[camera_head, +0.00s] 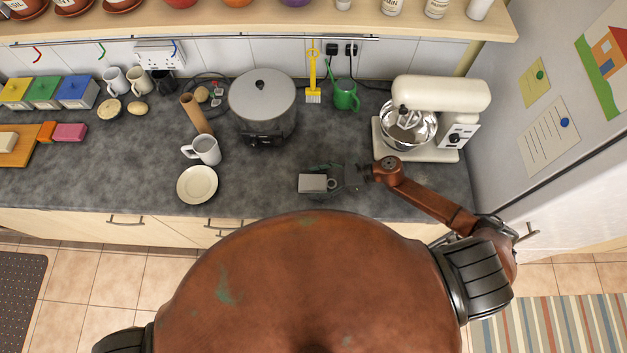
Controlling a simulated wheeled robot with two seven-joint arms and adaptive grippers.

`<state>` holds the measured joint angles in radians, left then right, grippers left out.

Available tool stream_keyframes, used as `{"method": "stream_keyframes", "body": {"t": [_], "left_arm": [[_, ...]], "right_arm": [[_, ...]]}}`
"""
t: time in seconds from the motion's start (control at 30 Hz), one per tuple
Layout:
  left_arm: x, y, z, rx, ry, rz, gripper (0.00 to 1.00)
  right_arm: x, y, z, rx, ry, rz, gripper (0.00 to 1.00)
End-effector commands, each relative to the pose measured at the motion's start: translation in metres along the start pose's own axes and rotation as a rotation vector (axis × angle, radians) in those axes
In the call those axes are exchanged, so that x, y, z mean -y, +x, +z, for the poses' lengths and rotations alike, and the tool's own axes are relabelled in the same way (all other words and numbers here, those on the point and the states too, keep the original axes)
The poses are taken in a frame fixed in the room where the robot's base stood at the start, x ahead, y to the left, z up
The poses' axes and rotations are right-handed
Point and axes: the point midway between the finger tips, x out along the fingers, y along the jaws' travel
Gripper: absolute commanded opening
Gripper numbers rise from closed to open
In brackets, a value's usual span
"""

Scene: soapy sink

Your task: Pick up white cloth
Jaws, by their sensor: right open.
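A small, pale, block-shaped thing (312,183), which I take to be the folded white cloth, lies on the grey countertop near its front edge. My right gripper (328,178) reaches in from the right, low over the counter. Its jaws are open, with the fingers right at the far and right sides of the pale thing. I cannot tell whether they touch it. The gripper hides part of its right end. My left gripper is out of the picture.
A stand mixer (433,112) stands behind my right forearm. A grey pot (262,102) and green watering can (345,95) stand behind the gripper. A white mug (204,150) and plate (197,185) are to the left. The counter between plate and gripper is clear.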

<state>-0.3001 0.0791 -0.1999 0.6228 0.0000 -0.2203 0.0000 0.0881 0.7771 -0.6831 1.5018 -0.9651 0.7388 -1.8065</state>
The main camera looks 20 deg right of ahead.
Motion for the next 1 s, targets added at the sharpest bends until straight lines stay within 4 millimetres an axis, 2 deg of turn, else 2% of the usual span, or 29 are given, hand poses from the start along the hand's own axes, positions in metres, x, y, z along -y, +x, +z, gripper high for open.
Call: {"method": "stream_keyframes", "body": {"t": [0.1, 0.33, 0.9, 1.0], "left_arm": [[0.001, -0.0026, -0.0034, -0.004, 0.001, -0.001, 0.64], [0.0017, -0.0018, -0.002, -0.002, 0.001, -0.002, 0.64], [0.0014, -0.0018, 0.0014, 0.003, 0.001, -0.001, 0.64], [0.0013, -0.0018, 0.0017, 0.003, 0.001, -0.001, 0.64]], "right_arm": [[0.0003, 0.0084, 0.0005, 0.0, 0.0, 0.001, 0.68], [0.0, 0.0098, -0.0006, -0.001, 0.0, 0.001, 0.67], [0.0, 0.0095, -0.0004, 0.0, 0.0, 0.001, 0.28], [0.0, 0.0095, -0.0002, 0.0, 0.0, 0.001, 0.27]]}}
